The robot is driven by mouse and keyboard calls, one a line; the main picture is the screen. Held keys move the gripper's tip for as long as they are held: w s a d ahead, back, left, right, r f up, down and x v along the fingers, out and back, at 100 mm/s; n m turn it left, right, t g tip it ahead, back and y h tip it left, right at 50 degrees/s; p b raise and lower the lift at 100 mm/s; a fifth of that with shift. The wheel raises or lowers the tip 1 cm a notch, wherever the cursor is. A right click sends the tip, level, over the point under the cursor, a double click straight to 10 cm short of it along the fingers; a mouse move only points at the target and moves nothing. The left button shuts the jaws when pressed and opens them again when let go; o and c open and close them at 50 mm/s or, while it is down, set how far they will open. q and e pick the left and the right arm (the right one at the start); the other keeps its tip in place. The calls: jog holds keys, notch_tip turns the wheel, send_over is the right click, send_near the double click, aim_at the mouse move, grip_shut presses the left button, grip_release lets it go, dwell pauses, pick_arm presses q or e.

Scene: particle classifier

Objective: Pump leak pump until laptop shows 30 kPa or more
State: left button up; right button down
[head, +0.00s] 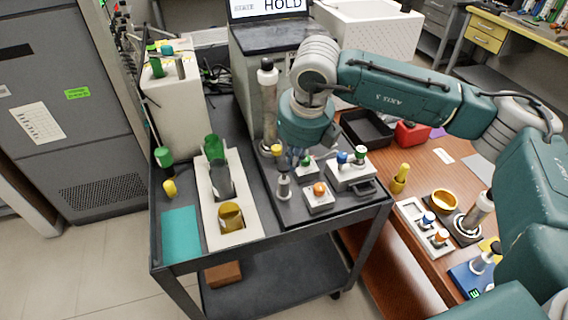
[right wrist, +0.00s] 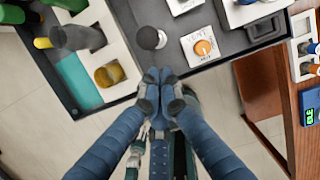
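The laptop screen (head: 268,6) at the top of the head view reads "STATE HOLD"; its upper part is cut off and no kPa value shows. A small upright grey pump-like post (head: 283,188) stands on the dark cart plate; I cannot confirm it is the leak pump. In the right wrist view a round dark knob (right wrist: 149,37) shows near that spot. My right gripper (head: 298,157) hangs over the plate, partly hidden by its own wrist. In the right wrist view its fingertips (right wrist: 160,76) are together with nothing visible between them, apart from the knob. My left gripper is out of view.
A white tray (head: 243,236) with cylinders and a teal mat (head: 181,234) lie left. A tall dark-topped cylinder (head: 267,90) stands behind. The wooden bench (head: 385,220) is at right.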

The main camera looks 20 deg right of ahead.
jog(key=v, duration=0.5)
jog(key=shift+s+r, duration=0.1)
jog(key=shift+r, duration=0.15)
jog(key=shift+a, duration=0.1)
dwell(0.9)
